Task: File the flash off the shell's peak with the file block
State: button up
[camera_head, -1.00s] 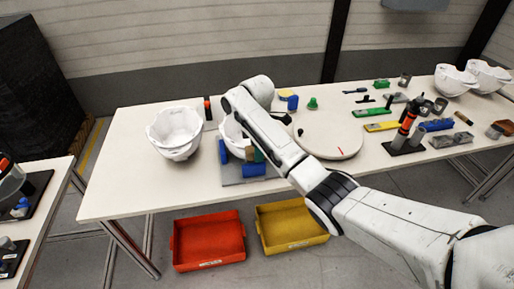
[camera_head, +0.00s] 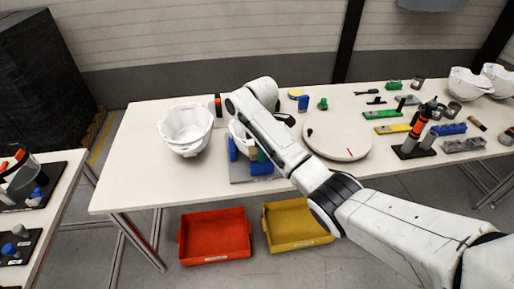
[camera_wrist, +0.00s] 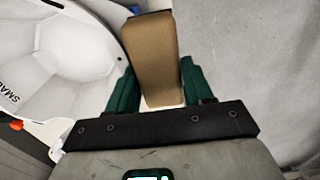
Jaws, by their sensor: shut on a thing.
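A white helmet shell (camera_head: 237,134) sits in a grey fixture plate (camera_head: 239,178) with blue clamps, partly hidden behind my arm. In the wrist view the shell (camera_wrist: 85,50) fills the left side, with dark lettering at its edge. My gripper (camera_wrist: 158,86) has green fingers shut on the file block (camera_wrist: 152,55), a tan-brown block that stands out past the fingertips. The block is close beside the shell's rim; I cannot tell whether they touch. I cannot make out any flash on the peak.
Another white shell (camera_head: 185,130) stands left of the fixture. A round white turntable (camera_head: 340,137) is to the right. Farther right are a black stand with an orange-handled tool (camera_head: 421,122) and several small tools. Red (camera_head: 214,237) and yellow (camera_head: 296,223) bins lie on the floor below.

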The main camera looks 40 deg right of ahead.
jog(key=shift+s+d+p, duration=0.4)
jog(key=shift+s+d, duration=0.3)
jog(key=shift+d, duration=0.3)
jog(key=shift+w+a+f, duration=0.1)
jog(key=shift+w+a, duration=0.5)
jog(key=shift+a, duration=0.25)
jog(key=shift+w+a, duration=0.55)
jog(key=shift+a, duration=0.25)
jog(key=shift+s+d+f+p, duration=0.15)
jog(key=shift+s+d+p, duration=0.2)
jog(key=shift+s+d, duration=0.4)
jog(key=shift+w+d, duration=0.1)
jog(key=shift+w, duration=0.05)
jog(key=shift+r, duration=4.05)
jog(key=shift+n, duration=0.5)
jog(key=shift+d+f+b, duration=0.2)
jog(key=shift+f+b, duration=0.3)
jog(key=shift+f, duration=0.4)
jog(key=shift+d+f+b, duration=0.25)
jog(key=shift+f+b, duration=0.25)
jog(key=shift+f, duration=0.35)
jog(key=shift+d+f+b, duration=0.2)
jog(key=shift+f+b, duration=0.3)
jog(key=shift+f, duration=0.4)
